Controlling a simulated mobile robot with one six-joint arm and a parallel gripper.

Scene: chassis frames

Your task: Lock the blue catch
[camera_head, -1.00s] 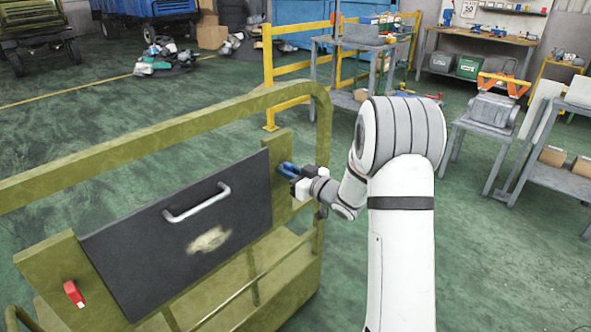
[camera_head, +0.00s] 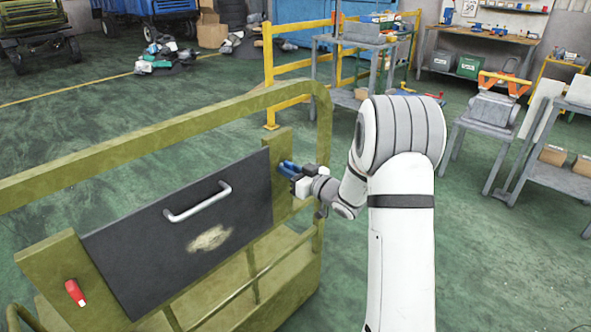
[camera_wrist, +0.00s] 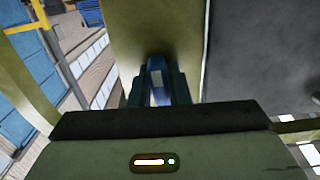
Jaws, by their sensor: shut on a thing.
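The blue catch (camera_head: 286,167) is on the olive post at the right edge of a dark panel (camera_head: 150,245) with a pale handle. My gripper (camera_head: 291,170) reaches it from the right and is shut on it. In the wrist view the blue catch (camera_wrist: 156,78) shows between the two dark fingers, in front of the olive post (camera_wrist: 150,28). The fingers and gripper body hide part of the catch, so I cannot tell whether it is locked.
A red catch (camera_head: 75,293) is on the olive post at the panel's left. An olive rail (camera_head: 150,135) runs above the panel. A yellow barrier (camera_head: 290,70) and grey benches (camera_head: 490,110) stand behind, with open green floor between.

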